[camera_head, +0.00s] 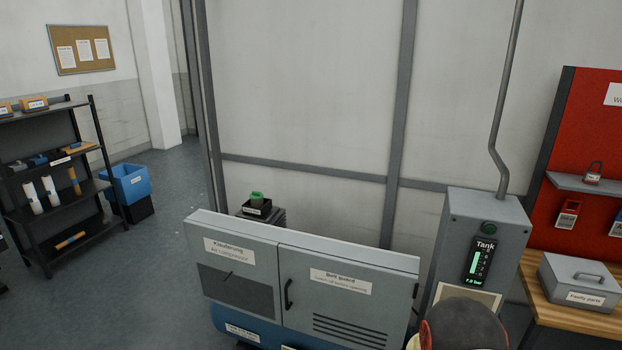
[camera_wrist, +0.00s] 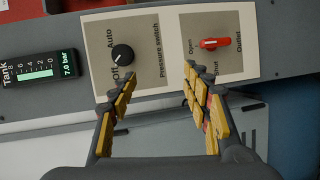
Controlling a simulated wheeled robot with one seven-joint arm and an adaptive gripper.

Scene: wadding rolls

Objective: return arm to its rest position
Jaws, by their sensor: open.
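My gripper (camera_wrist: 157,92) is open and empty in the wrist view, its yellow-padded fingers spread apart. Beyond it is a grey control panel with a black pressure switch knob (camera_wrist: 122,54) marked Off and Auto. To its right is a red outlet handle (camera_wrist: 214,43) marked Open and Shut. The fingertips lie below both in the picture; I cannot tell the exact gap. In the head view, a dark rounded part of my arm shows at the bottom right, in front of the grey tank box (camera_head: 485,225). The fingers are not visible there.
The tank gauge (camera_head: 481,262) reads 7.0 bar. A grey cabinet with a belt guard door (camera_head: 345,300) stands left of the tank box. A wooden bench (camera_head: 570,318) with a grey faulty-parts box (camera_head: 588,282) is at right. Shelves (camera_head: 60,190) and open floor lie left.

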